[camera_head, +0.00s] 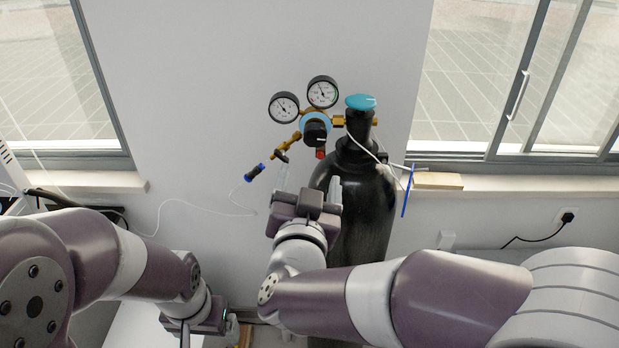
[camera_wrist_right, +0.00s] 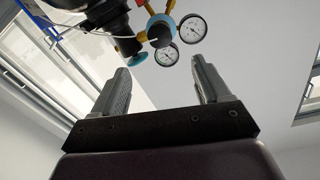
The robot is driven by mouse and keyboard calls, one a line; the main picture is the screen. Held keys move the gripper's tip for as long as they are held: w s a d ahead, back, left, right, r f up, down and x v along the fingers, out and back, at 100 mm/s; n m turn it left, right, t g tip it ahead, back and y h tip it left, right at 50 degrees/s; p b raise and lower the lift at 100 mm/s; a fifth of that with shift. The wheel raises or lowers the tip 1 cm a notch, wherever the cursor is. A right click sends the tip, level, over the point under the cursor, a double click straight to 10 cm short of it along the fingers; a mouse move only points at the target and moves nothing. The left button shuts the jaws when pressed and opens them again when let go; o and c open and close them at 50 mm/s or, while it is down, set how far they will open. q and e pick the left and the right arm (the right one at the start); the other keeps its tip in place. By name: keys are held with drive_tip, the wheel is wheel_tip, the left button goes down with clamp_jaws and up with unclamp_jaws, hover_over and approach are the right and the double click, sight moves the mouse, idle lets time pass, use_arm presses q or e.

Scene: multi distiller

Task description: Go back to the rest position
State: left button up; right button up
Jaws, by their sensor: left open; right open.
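My right gripper (camera_head: 308,184) is raised in front of the black gas cylinder, its fingers pointing up toward the regulator. It is open and empty; in the right wrist view its two fingers (camera_wrist_right: 160,85) stand wide apart with nothing between them. My left gripper (camera_head: 208,332) is low at the bottom left of the head view, partly cut off by the frame edge. It is open, and nothing shows in it.
The black gas cylinder (camera_head: 358,213) stands by the wall, with a blue valve knob (camera_head: 361,102) and a regulator with two gauges (camera_head: 315,122) close above my right gripper. Windows and sills flank it. A white cable hangs on the wall (camera_head: 200,212).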

drive_tip(key=s+a+f+n+g+y, duration=0.3)
drive_tip(key=f+g, duration=0.2)
drive_tip(key=f, duration=0.2)
drive_tip(key=s+a+f+n+g+y, duration=0.2)
drive_tip(key=s+f+n+g+y, duration=0.15)
drive_tip(key=f, duration=0.35)
drive_tip(key=s+d+f+m+g+h, duration=0.1)
drive_tip(key=s+d+f+g+h, duration=0.1)
drive_tip(key=d, duration=1)
drive_tip(key=s+d+f+m+g+h, duration=0.1)
drive_tip(key=s+d+f+g+h, duration=0.2)
drive_tip(key=d, duration=0.9)
wheel_tip(320, 180, down, 3)
drive_tip(key=s+g, duration=0.2)
drive_tip(key=g, duration=0.1)
drive_tip(key=shift+s+d+m, duration=0.15)
drive_tip(key=shift+s+m, duration=0.1)
drive_tip(key=shift+m, duration=0.1)
